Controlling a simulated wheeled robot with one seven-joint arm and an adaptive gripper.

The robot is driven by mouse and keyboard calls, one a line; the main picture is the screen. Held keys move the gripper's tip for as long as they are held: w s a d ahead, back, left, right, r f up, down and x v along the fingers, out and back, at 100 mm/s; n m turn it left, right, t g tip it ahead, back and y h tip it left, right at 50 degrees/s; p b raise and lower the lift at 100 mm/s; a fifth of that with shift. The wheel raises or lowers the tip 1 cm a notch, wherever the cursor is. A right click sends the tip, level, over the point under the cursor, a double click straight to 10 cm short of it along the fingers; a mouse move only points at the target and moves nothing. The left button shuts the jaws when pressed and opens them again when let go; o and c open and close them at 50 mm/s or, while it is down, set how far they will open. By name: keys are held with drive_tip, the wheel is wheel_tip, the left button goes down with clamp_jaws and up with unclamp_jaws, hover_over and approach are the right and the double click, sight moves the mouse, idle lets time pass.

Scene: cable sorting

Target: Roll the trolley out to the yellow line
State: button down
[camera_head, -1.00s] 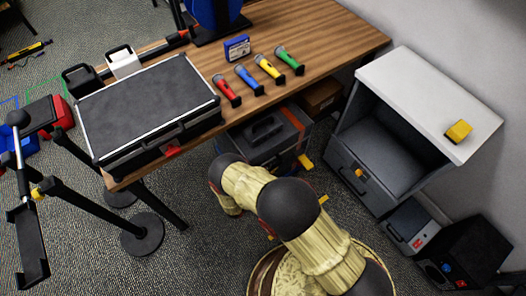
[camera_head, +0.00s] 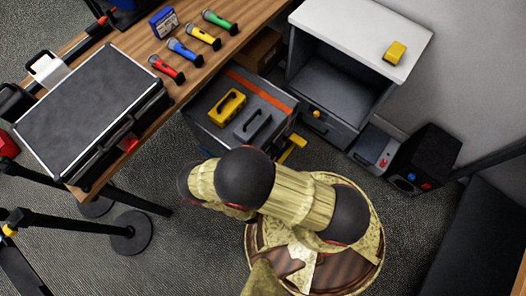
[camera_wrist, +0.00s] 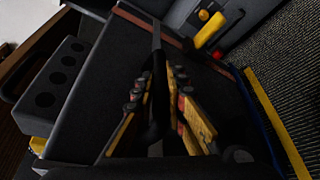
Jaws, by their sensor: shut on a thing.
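The grey trolley (camera_head: 215,88), with an orange stripe along one edge, sticks partly out from under the wooden desk. A yellow handled item (camera_head: 228,107) and a dark handle-shaped item (camera_head: 252,122) are on its top. My gripper (camera_wrist: 160,76) shows in the wrist view, shut around a dark upright bar (camera_wrist: 156,42) that looks like part of the trolley. My arm hides the gripper in the head view. A yellow strip (camera_wrist: 280,122) lies along the carpet at the right of the wrist view. In the head view a yellow piece (camera_head: 291,149) shows near the trolley's front; I cannot tell what it is.
The desk (camera_head: 192,78) holds a black case (camera_head: 88,105) and several coloured microphones. A grey cabinet (camera_head: 330,90) stands right of the trolley, with a black speaker box (camera_head: 425,158) beyond. Stand poles and a round base (camera_head: 130,238) are at left. Carpet (camera_head: 190,265) is bare between.

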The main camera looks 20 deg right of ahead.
drive_tip(key=shift+s+d, duration=0.15)
drive_tip(key=shift+s, duration=0.15)
drive_tip(key=c, duration=1.8)
unclamp_jaws()
drive_tip(key=shift+r, duration=0.1)
wheel_tip(320, 180, up, 10)
drive_tip(key=shift+f, duration=0.2)
drive_tip(key=shift+r, duration=0.1)
